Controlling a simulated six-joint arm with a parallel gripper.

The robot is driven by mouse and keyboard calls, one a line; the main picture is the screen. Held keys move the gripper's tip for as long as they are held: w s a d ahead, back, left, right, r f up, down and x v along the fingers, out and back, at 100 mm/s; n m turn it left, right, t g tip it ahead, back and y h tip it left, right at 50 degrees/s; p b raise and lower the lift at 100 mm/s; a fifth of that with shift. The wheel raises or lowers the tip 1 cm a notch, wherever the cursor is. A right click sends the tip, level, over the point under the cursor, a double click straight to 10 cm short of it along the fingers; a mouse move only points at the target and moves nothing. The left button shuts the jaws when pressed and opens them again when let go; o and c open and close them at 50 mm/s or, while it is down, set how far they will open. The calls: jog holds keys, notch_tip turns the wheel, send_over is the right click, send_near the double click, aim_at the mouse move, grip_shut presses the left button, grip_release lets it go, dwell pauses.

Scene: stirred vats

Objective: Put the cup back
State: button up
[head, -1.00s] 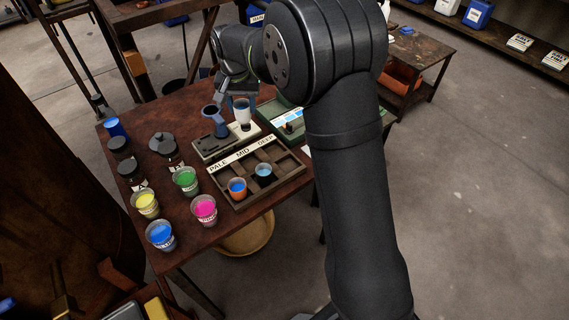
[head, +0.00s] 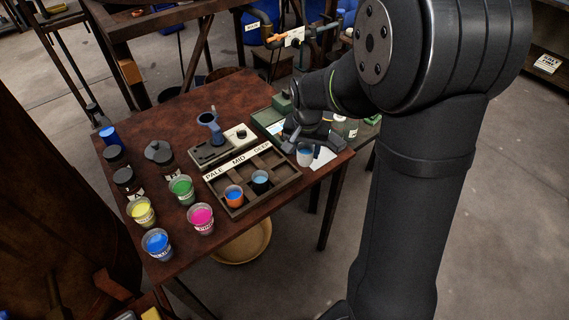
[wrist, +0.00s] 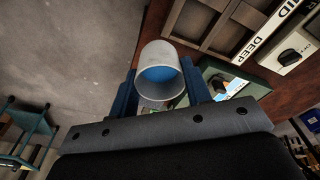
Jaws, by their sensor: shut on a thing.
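A pale grey cup (head: 304,156) with blue liquid is held in my gripper (head: 308,152), past the right end of the tray and near the table's right edge. In the wrist view the cup (wrist: 158,52) sits between the two blue fingers (wrist: 160,95), its blue liquid showing. The wooden tray (head: 289,180) is marked PALE, MID and DEEP. An orange cup (head: 233,194) and a dark cup (head: 260,180), both with blue contents, stand in its front compartments at left and middle. No cup shows in the DEEP column. The wrist view shows part of the tray (wrist: 205,22) at upper right.
A pale stirrer stand (head: 211,152) with a grey-blue upright part is behind the tray. A green device (head: 263,118) stands behind it, near my gripper. Several paint cups, including a pink one (head: 201,218), and dark jars fill the table's left. Floor lies beyond the right edge.

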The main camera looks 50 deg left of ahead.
jog(key=s+a+f, duration=0.2)
jog(key=a, duration=0.1)
jog(key=s+a+f, duration=0.1)
jog(key=a, duration=0.1)
jog(key=shift+s+f, duration=0.2)
jog(key=shift+f, duration=2.1)
jog(key=shift+f, duration=0.15)
jog(key=o, duration=1.1)
jog(key=r, duration=0.8)
jog(key=s+d+r, duration=0.1)
jog(key=r, duration=0.3)
jog(key=shift+s+r, duration=0.1)
jog(key=shift+r, duration=0.05)
jog(key=shift+a, duration=0.1)
